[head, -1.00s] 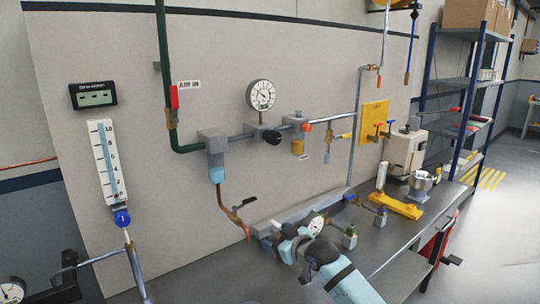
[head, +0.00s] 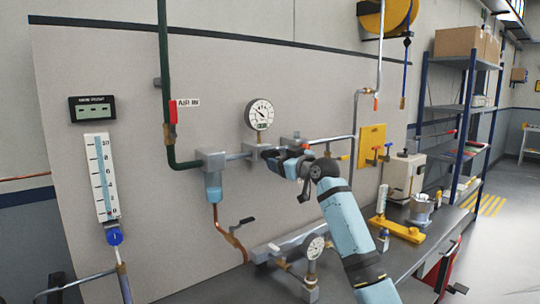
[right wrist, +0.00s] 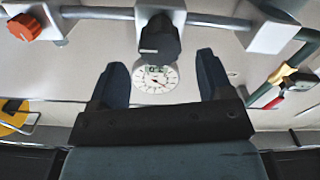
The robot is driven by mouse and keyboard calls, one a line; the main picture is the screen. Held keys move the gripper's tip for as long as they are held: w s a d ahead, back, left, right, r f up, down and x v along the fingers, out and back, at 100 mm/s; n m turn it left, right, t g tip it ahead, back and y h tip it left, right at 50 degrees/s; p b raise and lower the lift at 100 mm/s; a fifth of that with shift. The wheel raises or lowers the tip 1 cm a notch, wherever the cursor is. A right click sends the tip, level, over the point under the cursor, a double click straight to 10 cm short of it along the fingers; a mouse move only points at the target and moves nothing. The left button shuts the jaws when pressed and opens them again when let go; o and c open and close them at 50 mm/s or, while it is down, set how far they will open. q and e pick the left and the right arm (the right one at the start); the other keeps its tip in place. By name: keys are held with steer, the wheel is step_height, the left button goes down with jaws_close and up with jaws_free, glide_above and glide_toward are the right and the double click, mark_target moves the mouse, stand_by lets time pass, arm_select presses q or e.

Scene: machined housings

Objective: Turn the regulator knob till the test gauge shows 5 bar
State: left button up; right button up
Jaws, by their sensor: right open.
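The black regulator knob (right wrist: 158,38) shows in the right wrist view just beyond my open fingertips, centred between them and not gripped. In the head view my right gripper (head: 277,157) is at the regulator body (head: 254,152) and hides most of the knob. My right gripper also shows in the right wrist view (right wrist: 161,62), its two dark fingers spread and empty. A round white gauge (head: 259,114) sits on top of the regulator, and shows upside down in the wrist view (right wrist: 157,78). A second dial gauge (head: 315,246) stands low at the bench. I cannot read either dial exactly.
An orange-red knob (right wrist: 24,27) is beside the regulator on the same pipe line. A filter bowl (head: 213,187) and a copper pipe with a lever valve (head: 233,231) are to the left. A yellow stand (head: 397,229) is on the bench at right.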

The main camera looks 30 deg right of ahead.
mark_target(275, 156)
steer(key=w, duration=0.6)
steer(key=shift+a, duration=0.25)
steer(key=shift+c, duration=0.5)
